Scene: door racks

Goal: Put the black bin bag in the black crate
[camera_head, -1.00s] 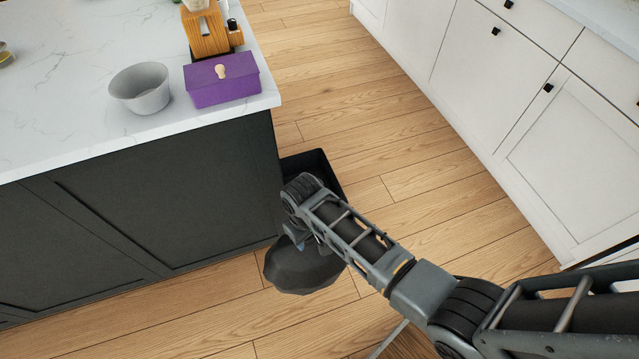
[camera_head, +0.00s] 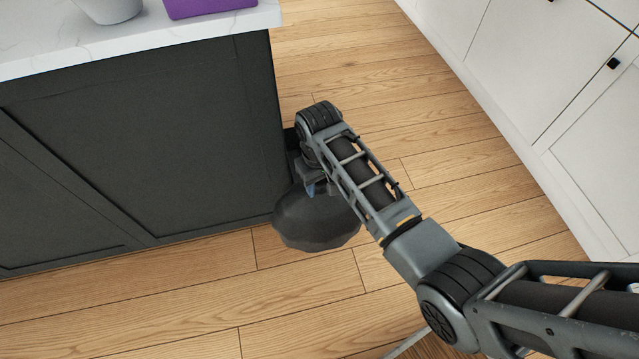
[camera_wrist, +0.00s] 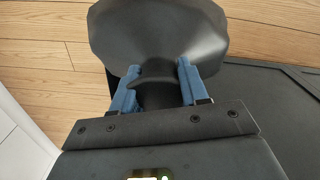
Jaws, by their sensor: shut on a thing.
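The black bin bag (camera_head: 315,222) hangs from my gripper (camera_head: 318,187) beside the corner of the dark island. In the wrist view the bag (camera_wrist: 158,35) fills the top middle, and its neck sits between the two blue fingers of my gripper (camera_wrist: 157,85), which are shut on it. The black crate (camera_head: 291,140) stands on the floor behind my wrist, against the island's end. Only a sliver of it shows; my arm hides the rest. I cannot tell how high the bag is above the floor.
The dark island cabinet (camera_head: 150,140) with a white top (camera_head: 50,45) is close on the left. A grey bowl (camera_head: 108,8) and a purple box (camera_head: 208,6) stand on it. White cabinets (camera_head: 540,70) line the right. Wood floor (camera_head: 420,120) between them is clear.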

